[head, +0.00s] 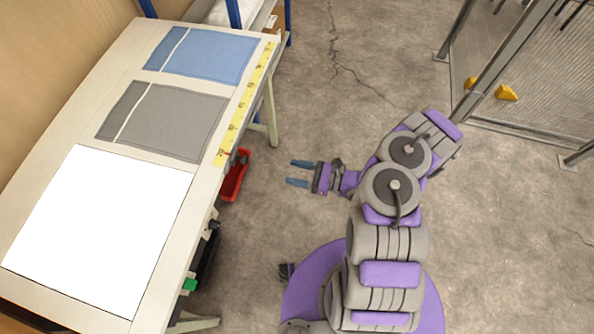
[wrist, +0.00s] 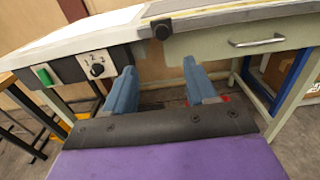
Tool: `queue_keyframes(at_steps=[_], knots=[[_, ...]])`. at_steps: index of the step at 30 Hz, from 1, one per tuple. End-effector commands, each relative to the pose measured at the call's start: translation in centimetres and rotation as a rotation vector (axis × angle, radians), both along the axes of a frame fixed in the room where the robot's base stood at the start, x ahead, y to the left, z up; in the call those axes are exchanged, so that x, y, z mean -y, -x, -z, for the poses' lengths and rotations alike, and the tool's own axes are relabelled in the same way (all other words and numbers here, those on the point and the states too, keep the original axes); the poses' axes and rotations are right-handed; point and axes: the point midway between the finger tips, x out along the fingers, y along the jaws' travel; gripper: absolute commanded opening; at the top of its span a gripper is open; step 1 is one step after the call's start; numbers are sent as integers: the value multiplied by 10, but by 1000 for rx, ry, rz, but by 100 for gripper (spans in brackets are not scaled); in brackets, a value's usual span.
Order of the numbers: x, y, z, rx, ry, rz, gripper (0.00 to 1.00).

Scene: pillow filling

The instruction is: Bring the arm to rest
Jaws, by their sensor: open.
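My gripper (head: 300,174) is open and empty, with two blue fingers apart from each other. In the head view it hangs over bare floor to the right of the table (head: 190,232), pointing left towards the table's edge and touching nothing. My arm is folded back above my purple base. In the wrist view my gripper (wrist: 163,85) faces the front side of the table, with its fingers below the tabletop's edge and no object between them.
A blue cloth (head: 203,55), a grey cloth (head: 168,121) and a white sheet (head: 95,230) lie flat on the table. A yellow ruler (head: 243,108) runs along its edge. A red tray (head: 235,176) sits under the edge. Mesh fencing (head: 545,80) stands at right. Floor between is clear.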

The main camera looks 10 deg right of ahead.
Motion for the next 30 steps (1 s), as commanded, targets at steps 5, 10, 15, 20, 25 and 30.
queue_keyframes(at_steps=[5,10,15,20,25,30], knots=[[0,0,0,0,0,0,56],[0,0,0,1,0,0,56],[-4,-2,-10,22,-2,-22,56],[-22,-5,-52,112,-6,-125,56],[-45,4,-109,236,1,-285,56],[-61,22,-157,352,31,-444,56]])
